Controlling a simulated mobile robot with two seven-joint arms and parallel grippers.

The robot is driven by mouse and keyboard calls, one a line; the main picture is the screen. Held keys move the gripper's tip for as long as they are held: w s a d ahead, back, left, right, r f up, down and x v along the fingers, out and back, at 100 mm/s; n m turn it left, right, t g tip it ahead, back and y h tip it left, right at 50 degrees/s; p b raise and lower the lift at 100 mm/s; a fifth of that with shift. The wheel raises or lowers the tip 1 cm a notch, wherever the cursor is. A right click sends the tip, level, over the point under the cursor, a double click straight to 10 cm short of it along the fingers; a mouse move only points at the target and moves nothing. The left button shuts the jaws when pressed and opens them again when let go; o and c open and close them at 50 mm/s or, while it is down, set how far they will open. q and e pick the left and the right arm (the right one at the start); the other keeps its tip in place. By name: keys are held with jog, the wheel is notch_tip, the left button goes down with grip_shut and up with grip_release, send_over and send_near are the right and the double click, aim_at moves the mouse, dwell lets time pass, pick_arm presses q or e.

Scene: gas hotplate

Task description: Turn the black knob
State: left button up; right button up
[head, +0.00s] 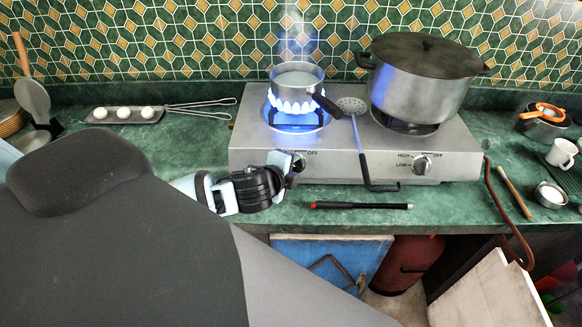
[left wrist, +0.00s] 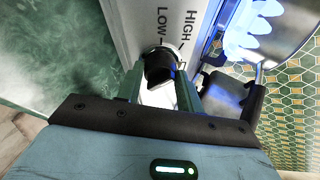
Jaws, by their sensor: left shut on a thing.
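The gas hotplate (head: 340,170) is a silver two-burner unit on the counter. Its left black knob (left wrist: 158,66) sits between the two fingers of my left gripper (left wrist: 160,92) in the left wrist view, near the LOW and HIGH marks. In the head view the left gripper (head: 285,163) is at the left front of the hotplate and is shut on this knob, hiding most of it. The right knob (head: 422,165) is clear of it. A blue flame (head: 294,108) burns on the left burner. My right gripper is not in view.
A small pot (head: 298,79) stands over the flame, its dark handle pointing right. A large lidded pot (head: 422,80) stands on the right burner. A skimmer (head: 352,106) leans on the hotplate's front. A black-and-red stick (head: 360,206) lies in front. A hose (head: 508,215) hangs at right.

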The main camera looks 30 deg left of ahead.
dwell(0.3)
pick_arm(q)
jog(key=o, duration=1)
jog(key=shift+v, duration=3.9)
